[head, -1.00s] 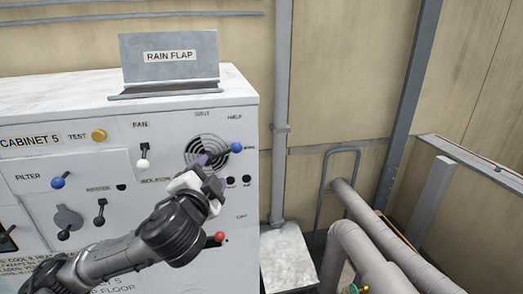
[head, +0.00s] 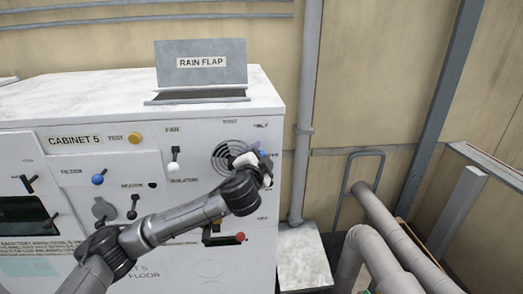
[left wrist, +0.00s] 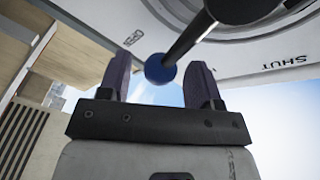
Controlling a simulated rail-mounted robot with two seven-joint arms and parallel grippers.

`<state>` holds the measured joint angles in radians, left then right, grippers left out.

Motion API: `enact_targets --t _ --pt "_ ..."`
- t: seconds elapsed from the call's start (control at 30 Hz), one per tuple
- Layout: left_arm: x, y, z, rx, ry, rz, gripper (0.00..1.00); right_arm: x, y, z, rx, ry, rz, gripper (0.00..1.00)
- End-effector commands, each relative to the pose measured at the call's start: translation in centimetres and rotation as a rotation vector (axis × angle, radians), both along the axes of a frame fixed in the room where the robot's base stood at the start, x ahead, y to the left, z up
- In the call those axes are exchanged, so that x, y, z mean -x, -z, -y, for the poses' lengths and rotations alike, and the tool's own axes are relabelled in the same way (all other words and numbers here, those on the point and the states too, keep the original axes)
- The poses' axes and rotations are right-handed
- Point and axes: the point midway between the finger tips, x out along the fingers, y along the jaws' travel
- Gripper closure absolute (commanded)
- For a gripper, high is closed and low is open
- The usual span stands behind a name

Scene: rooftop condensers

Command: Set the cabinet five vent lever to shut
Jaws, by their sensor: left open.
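The vent lever is on the round slotted vent (head: 222,150) of cabinet 5. Its blue knob (head: 262,154) points to the right, away from the SHUT label above the vent. My left gripper (head: 267,161) is at the knob and covers part of it and of the vent. In the left wrist view the left gripper (left wrist: 162,80) is open, with its purple fingers on either side of the blue knob (left wrist: 160,68). I cannot tell whether they touch it. The dark lever shaft runs up to the hub. The SHUT label (left wrist: 286,62) is at right. My right gripper is not in view.
A red knob (head: 240,237) is below the vent, close to my left arm. The fan lever (head: 174,163) and a blue filter knob (head: 98,180) are further left. The rain flap (head: 202,75) stands on top. Grey pipes (head: 385,225) are at right.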

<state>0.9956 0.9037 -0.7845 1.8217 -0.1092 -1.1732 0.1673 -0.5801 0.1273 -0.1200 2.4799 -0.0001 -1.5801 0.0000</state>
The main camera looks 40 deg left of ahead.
Motion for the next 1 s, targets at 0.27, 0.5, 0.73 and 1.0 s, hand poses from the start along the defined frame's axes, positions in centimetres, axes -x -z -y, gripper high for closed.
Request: enact_targets --t 0.27,0.5,0.73,1.0 --pt "-1.15 -0.01 -0.50 -0.002 -0.001 0.000 0.42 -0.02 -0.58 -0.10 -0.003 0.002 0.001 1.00" --pt "-1.19 0.03 -0.53 -0.001 -0.001 0.000 0.42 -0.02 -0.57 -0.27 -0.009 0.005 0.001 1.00" --pt "-1.18 0.01 -0.52 -0.001 -0.001 0.000 0.61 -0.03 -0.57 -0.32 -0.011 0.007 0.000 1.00" --pt "-1.17 0.02 -0.53 -0.001 0.000 0.000 0.87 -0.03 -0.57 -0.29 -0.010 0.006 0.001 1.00"
